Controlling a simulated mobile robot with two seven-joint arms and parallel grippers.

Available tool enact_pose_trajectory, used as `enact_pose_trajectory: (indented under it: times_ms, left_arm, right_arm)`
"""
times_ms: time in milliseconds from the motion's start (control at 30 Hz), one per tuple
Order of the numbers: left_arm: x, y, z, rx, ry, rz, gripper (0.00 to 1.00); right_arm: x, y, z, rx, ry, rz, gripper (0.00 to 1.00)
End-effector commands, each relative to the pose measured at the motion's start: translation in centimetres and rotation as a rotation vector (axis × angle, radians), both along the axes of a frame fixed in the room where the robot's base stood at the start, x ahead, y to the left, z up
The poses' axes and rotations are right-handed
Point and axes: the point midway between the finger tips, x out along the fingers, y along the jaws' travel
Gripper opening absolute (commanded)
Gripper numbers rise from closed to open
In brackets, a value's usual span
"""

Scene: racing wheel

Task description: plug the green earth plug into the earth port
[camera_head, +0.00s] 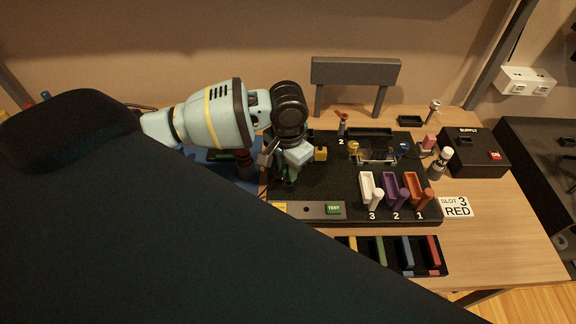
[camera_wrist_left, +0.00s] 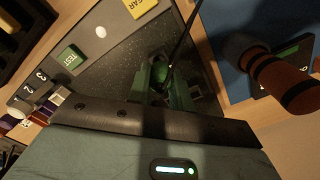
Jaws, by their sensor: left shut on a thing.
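My left gripper (camera_head: 282,166) is over the left part of the black board (camera_head: 335,190), pointing down. It is shut on the green earth plug, which also shows between the fingers in the left wrist view (camera_wrist_left: 158,72) with a dark cable rising from it. The plug is low, close to the board's surface. I cannot tell whether it touches the board or sits in a port. The earth port itself is not clearly visible; the gripper and plug cover that area. A yellow label (camera_wrist_left: 138,6) reading "EAR" is cut off at the top of the wrist view. My right gripper is out of view.
The board carries a green TEST button (camera_head: 334,209), and white, purple and orange slots with pegs on its right. A black supply box (camera_head: 474,152) stands at the right, and a tray of coloured pieces (camera_head: 395,257) lies in front. A large dark shape covers the lower left.

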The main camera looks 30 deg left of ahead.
Motion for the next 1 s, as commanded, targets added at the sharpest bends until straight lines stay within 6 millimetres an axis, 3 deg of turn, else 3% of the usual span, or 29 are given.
enact_pose_trajectory:
  times_ms: [967,1000]
  left_arm:
    - [0.0,0.0,-2.1,0.0,0.001,0.0,0.0]
    - [0.0,0.0,-2.2,0.0,0.0,0.0,0.23]
  right_arm:
    - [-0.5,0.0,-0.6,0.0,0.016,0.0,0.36]
    - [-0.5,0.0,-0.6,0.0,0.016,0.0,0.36]
